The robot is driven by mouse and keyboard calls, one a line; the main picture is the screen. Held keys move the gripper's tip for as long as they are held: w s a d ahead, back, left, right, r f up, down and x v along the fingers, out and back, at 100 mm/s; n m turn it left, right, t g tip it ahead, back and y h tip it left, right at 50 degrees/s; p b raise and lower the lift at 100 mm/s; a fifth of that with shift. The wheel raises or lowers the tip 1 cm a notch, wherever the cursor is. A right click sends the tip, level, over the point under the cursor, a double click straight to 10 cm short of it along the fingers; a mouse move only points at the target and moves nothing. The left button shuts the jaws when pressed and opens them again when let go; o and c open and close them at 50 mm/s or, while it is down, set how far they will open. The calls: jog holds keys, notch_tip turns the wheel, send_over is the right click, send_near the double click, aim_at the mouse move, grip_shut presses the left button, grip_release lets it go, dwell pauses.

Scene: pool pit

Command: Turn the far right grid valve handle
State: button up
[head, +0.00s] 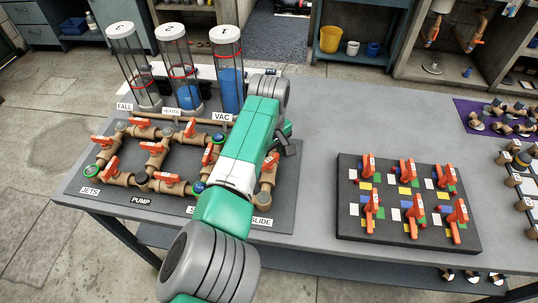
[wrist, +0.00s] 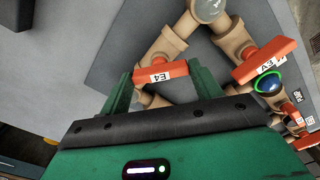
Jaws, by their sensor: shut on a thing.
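The grid of tan pipes with orange valve handles stands on a dark board (head: 285,215) at the left of the table. One orange handle, labelled E4 (wrist: 160,73), lies between the two green fingers of my gripper (wrist: 161,80) in the wrist view. My gripper is shut on this handle. In the head view, the orange handle at the grid's right end (head: 271,160) shows only partly, because my arm covers much of that side. Another orange handle, labelled E7 (wrist: 265,60), sits to the right of my gripper in the wrist view, apart from the fingers.
Three clear tubes (head: 180,75) with blue inside two of them stand behind the grid. A black board with several orange handles (head: 408,215) lies to the right. Grey table top (head: 322,120) between the two boards is clear.

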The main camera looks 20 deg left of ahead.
jog(key=shift+r+m+p, duration=0.1)
jog(key=shift+m+p, duration=0.55)
jog(key=shift+m, duration=0.15)
jog(key=m, duration=0.2)
jog(key=shift+m+p, duration=0.3)
jog(key=shift+p, duration=0.1)
jog(key=m, duration=0.5)
jog(key=shift+m, duration=0.7)
jog(key=o, duration=1)
